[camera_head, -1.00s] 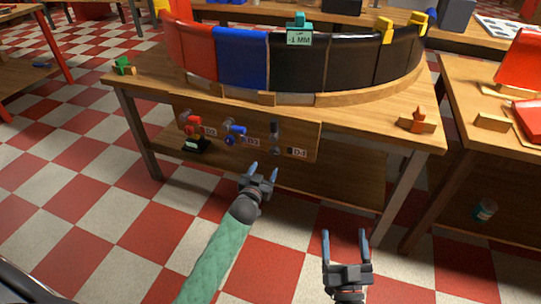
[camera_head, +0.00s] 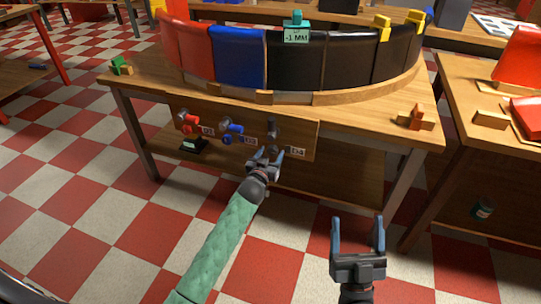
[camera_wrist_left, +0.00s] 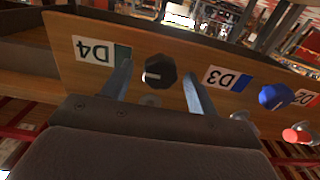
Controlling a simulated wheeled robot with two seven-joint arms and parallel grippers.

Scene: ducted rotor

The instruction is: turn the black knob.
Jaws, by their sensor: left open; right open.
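The black knob (camera_head: 272,130) is on the front panel (camera_head: 304,133) below the table top, near the D4 label (camera_head: 297,152). In the left wrist view the black knob (camera_wrist_left: 160,71), dark and many-sided with a light mark, lies between my two fingers as seen. My left gripper (camera_head: 272,154) is open just in front of and below the knob in the head view. I cannot tell whether a finger touches it. My right gripper (camera_head: 357,220) is open and empty, away from the panel at the lower right.
A blue knob (camera_head: 232,128) and a red knob (camera_head: 188,121) are further left on the same panel. A curved wall of red, blue and black segments stands on the table top (camera_head: 360,108).

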